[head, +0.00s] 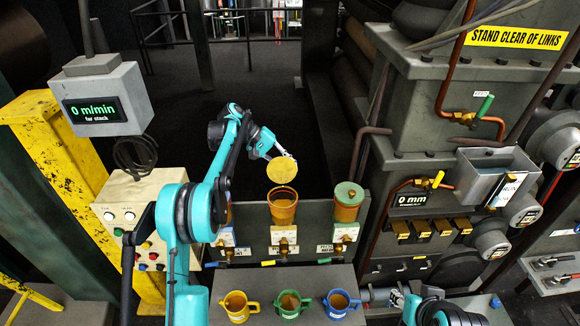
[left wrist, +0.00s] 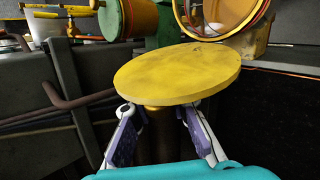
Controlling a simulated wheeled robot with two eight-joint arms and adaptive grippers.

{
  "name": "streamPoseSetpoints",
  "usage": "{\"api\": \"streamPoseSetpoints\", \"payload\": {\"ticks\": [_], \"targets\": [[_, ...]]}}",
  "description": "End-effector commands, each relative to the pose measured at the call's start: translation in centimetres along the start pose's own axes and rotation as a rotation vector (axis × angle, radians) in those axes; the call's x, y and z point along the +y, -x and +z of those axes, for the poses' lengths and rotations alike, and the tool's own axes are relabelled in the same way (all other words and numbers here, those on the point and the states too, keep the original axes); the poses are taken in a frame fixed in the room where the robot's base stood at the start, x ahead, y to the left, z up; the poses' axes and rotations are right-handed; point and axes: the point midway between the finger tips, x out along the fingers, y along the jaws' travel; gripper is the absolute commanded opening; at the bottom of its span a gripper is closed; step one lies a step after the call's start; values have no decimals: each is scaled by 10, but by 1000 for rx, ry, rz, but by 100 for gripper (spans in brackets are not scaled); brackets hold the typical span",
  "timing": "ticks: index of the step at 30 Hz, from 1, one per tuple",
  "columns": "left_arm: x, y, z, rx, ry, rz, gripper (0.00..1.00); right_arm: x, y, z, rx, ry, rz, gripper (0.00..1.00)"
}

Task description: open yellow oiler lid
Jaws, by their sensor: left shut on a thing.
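The round yellow lid (head: 281,170) is off its oiler and held in the air, just above and behind the middle oiler (head: 283,207). That oiler's mouth is open and its amber inside shows. My left gripper (head: 284,154) is shut on the lid's knob. In the left wrist view, the fingers (left wrist: 160,132) close around the knob under the wide yellow disc (left wrist: 178,72). The open oiler mouth (left wrist: 218,14) shows behind the disc, apart from it. My right arm shows only at the bottom edge of the head view; its gripper is not visible.
A green-lidded oiler (head: 347,203) stands to the right. Another oiler is mostly hidden by my left arm. Yellow (head: 238,306), green (head: 288,304) and blue (head: 338,303) jugs stand on the front ledge. A grey machine (head: 440,110) rises at right; behind the lid is open dark floor.

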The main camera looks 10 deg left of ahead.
Motion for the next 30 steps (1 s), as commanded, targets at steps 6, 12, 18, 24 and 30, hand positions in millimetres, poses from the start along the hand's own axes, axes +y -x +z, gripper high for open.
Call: {"api": "streamPoseSetpoints", "payload": {"ticks": [6, 12, 18, 24, 30], "targets": [[0, 0, -1, -12, 15, 1, 0, 0, 0, 0, 0, 0, 0, 40], [0, 0, -1, -13, 15, 1, 0, 0, 0, 0, 0, 0, 0, 40], [0, 0, -1, -13, 15, 1, 34, 0, 0, 0, 0, 0, 0, 40], [0, 0, -1, -13, 14, 0, 34, 0, 0, 0, 0, 0, 0, 40], [-1, 3, -1, -13, 15, 0, 34, 0, 0, 0, 0, 0, 0, 40]]}}
